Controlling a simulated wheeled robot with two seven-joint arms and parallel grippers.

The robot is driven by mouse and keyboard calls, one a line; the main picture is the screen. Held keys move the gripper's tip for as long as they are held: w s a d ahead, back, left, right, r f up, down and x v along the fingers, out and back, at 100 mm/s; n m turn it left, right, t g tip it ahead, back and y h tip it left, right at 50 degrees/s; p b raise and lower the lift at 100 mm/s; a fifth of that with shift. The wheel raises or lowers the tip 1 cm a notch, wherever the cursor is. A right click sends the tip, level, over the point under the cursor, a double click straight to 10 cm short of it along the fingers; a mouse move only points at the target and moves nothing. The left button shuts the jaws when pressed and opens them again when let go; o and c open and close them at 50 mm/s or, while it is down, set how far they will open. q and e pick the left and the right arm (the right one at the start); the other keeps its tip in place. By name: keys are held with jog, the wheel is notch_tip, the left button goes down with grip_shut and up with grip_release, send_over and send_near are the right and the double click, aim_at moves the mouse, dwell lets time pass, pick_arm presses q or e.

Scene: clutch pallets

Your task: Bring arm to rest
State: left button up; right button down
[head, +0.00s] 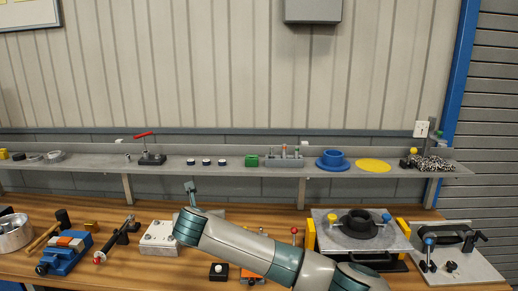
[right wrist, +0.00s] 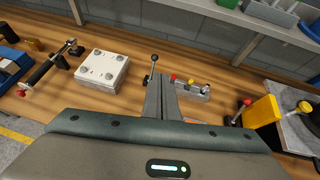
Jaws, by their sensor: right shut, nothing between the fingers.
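My right arm (head: 235,243) comes in from the lower right of the head view and reaches left across the workbench. My left gripper is in neither view.
The white block (head: 159,238), blue vise (head: 66,252) and a round metal container (head: 13,232) are at left. A plate with a black ring (head: 360,223) between yellow blocks is at right. A shelf (head: 220,168) holding several parts runs behind the bench.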

jog(key=s+d+f+m+g+y, duration=0.1)
jog(key=s+f+m+g+y, duration=0.15)
jog(key=s+f+m, duration=0.7)
jog(key=s+d+f+m+g, duration=0.3)
jog(key=s+d+f+m, duration=0.6)
jog(key=s+f, duration=0.5)
jog(key=s+d+f+m+g+h, duration=0.15)
jog(key=s+d+f+m, duration=0.25)
jog(key=s+d+m, duration=0.75)
jog(key=s+d+f+m+g+h, duration=0.15)
jog(key=s+d+f+m, duration=0.3)
jog(key=s+d, duration=1.3)
notch_tip(320, 180, down, 32)
jog(key=s+g+b, duration=0.1)
jog(key=s+b, duration=0.2)
jog(key=b, duration=0.1)
jog(key=s+d+f+g+b, duration=0.1)
jog(key=s+d+f+b, duration=0.1)
jog(key=s+f, duration=1.5)
notch_tip(320, 180, down, 3)
jog(key=shift+s+d+f+h, duration=0.1)
jog(key=shift+s+d+h, duration=0.05)
jog(key=shift+d+h, duration=0.15)
